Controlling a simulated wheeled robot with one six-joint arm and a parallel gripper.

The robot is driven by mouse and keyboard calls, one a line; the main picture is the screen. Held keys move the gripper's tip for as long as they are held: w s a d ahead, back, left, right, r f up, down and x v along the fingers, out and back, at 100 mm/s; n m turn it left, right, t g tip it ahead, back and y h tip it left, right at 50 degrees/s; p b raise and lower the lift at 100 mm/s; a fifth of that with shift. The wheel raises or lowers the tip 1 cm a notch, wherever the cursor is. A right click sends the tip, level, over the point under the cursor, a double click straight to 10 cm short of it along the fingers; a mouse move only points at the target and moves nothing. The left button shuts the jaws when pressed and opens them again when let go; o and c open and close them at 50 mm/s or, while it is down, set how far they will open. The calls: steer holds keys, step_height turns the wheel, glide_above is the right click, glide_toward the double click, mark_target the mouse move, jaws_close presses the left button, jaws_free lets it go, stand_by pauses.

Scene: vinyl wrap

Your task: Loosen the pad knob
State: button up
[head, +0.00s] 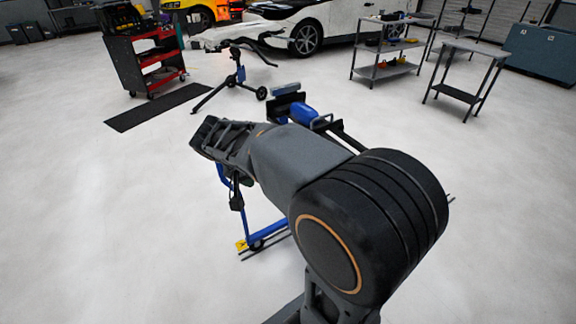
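My gripper (210,136) is at the far end of my dark grey arm, left of the picture's middle. Its fingers are dark and partly overlap, and I cannot tell whether they are open or shut. A blue stand (222,178) is behind and below my arm, which hides much of it. A grey pad (286,88) on a black bracket and a blue block (304,114) show beyond my arm. I cannot pick out the pad knob; it is hidden or too small to tell. A small black part (237,201) hangs below my gripper.
A red and black tool cart (146,62) and a black mat (158,107) are at the back left. A black tripod stand (236,76) is beyond my gripper. Shelf tables (385,70) stand at the back right. The pale floor (90,220) is clear at left.

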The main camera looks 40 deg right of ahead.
steer(key=w+d+f+m+g+h+b, duration=0.1)
steer(key=w+d+f+m+h+b, duration=0.2)
steer(key=w+f+m+h+b, duration=0.4)
steer(key=w+d+f+m+g+h+b, duration=0.15)
steer(key=w+f+m+h+b, duration=0.3)
steer(key=w, duration=0.55)
steer(key=d+r+t+b, duration=0.1)
steer(key=d, duration=1.2)
steer(key=shift+s+d, duration=0.4)
steer(key=shift+m, duration=0.25)
steer(key=shift+r, duration=0.1)
steer(key=c, duration=0.9)
